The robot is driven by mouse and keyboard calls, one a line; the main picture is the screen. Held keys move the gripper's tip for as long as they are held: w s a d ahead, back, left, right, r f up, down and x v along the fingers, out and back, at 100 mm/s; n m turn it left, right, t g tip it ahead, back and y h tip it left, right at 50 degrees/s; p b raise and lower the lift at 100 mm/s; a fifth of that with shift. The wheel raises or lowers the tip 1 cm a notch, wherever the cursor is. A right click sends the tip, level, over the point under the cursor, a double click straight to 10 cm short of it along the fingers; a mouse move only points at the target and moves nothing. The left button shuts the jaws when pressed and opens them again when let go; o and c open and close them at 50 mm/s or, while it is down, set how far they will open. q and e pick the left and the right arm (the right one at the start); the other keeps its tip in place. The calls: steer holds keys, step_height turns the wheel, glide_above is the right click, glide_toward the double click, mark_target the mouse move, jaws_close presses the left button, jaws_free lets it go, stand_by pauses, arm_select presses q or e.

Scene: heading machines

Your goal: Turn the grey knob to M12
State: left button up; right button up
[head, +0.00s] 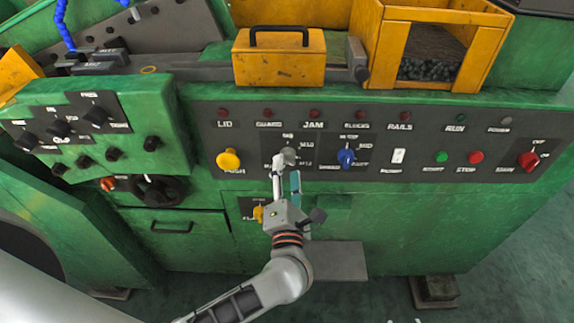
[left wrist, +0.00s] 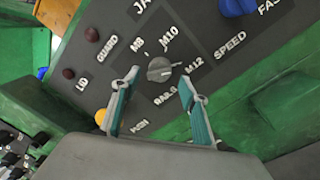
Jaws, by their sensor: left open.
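The grey knob (head: 289,156) is on the dark front panel, left of the blue knob (head: 346,158). In the left wrist view the grey knob (left wrist: 159,70) has labels M8, M10 and M12 around it. Its pale ridge runs roughly left to right, with the right end towards M12; I cannot tell which end is the pointer. My left gripper (head: 285,172) is open in front of the panel. In the left wrist view its fingertips (left wrist: 159,78) are either side of the knob, with visible gaps. Contact is not visible. My right gripper is not in view.
A yellow push button (head: 228,160) is left of the grey knob. A white switch (head: 398,156), green button (head: 441,157), red button (head: 476,157) and red knob (head: 529,160) are to the right. A yellow box (head: 279,62) with a handle stands above the panel.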

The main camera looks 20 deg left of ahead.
arm_select(q)
steer(key=v, duration=0.9)
steer(key=shift+s, duration=0.2)
steer(key=s+f+m+g+h, duration=0.35)
steer(key=f+m+h, duration=0.95)
steer(key=m, duration=1.5)
steer(key=s+a+f+m+g+y, duration=0.2)
steer(key=s+a+f, duration=0.1)
steer(key=f, duration=0.3)
steer(key=s+a+f+m+g+y, duration=0.1)
steer(key=s+a+f+m+y, duration=0.1)
steer(key=a+f, duration=0.4)
steer(key=shift+s+a+f+g+y, duration=0.15)
steer(key=shift+s+f+g+y, duration=0.2)
steer(key=shift+s+f+y, duration=0.5)
steer(key=shift+s+r+h, duration=0.1)
steer(key=shift+s+h, duration=0.05)
steer(key=shift+h, duration=0.1)
